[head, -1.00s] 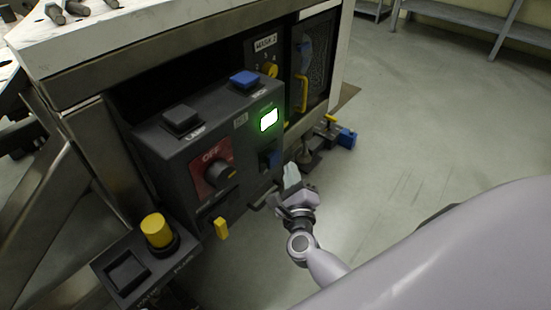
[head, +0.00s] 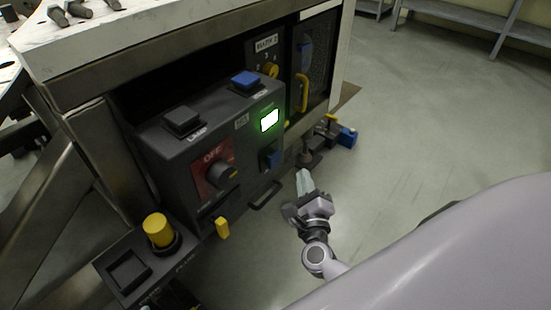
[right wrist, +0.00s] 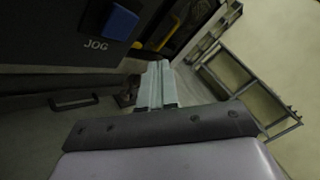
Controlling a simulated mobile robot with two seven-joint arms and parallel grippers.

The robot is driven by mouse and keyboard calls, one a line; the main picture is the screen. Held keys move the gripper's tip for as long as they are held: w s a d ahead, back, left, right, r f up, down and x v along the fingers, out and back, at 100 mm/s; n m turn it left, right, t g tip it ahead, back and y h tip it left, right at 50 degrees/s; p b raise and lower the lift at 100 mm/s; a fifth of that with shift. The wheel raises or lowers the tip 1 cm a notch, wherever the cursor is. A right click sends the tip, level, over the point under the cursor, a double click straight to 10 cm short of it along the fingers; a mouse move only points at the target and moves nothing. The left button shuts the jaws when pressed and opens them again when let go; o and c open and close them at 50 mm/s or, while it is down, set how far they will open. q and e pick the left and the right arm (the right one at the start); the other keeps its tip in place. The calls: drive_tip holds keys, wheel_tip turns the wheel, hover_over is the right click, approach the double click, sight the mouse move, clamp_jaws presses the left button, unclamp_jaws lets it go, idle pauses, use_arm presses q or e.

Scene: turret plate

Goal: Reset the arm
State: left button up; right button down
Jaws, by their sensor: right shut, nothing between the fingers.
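My right arm reaches in from the lower right in the head view. Its gripper (head: 304,182) is shut and empty, with its pale fingers together. It is held in the open air just right of the black control box (head: 258,152), apart from it. In the right wrist view the shut fingers (right wrist: 157,85) point away over the floor, to the right of a blue JOG switch (right wrist: 121,22). My left gripper is out of view.
The box carries a red OFF panel with a rotary knob (head: 221,174), a lit green-white lamp (head: 269,120) and a black handle (head: 265,196). A yellow button (head: 158,229) stands on a lower box. A blue clamp-like part (head: 346,137) lies beyond. The floor (head: 420,130) at right is clear.

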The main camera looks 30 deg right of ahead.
drive_tip(key=shift+a, duration=0.1)
drive_tip(key=s+a+r+n+y, duration=0.1)
drive_tip(key=s+a+n+y, duration=0.1)
drive_tip(key=a+n+y, duration=0.55)
drive_tip(key=s+a+r+n+y, duration=0.2)
drive_tip(key=a+n+y, duration=0.15)
drive_tip(key=n, duration=0.65)
drive_tip(key=s+a+f+n+g, duration=0.35)
drive_tip(key=s+n+g, duration=0.4)
drive_tip(key=n, duration=0.95)
use_arm(q)
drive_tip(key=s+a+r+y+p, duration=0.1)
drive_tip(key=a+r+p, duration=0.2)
drive_tip(key=p, duration=0.9)
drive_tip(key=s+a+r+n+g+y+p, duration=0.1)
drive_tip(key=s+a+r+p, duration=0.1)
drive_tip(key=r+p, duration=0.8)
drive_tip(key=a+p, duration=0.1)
drive_tip(key=p, duration=0.1)
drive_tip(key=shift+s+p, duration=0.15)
drive_tip(key=shift+p, duration=0.2)
use_arm(e)
drive_tip(key=s+d+r, duration=0.2)
drive_tip(key=r, duration=0.5)
drive_tip(key=s+d+r+m+h, duration=0.1)
drive_tip(key=s+d+r, duration=0.1)
drive_tip(key=r, duration=0.5)
drive_tip(key=shift+s+d, duration=0.25)
drive_tip(key=shift+d, duration=0.4)
drive_tip(key=shift+t, duration=0.35)
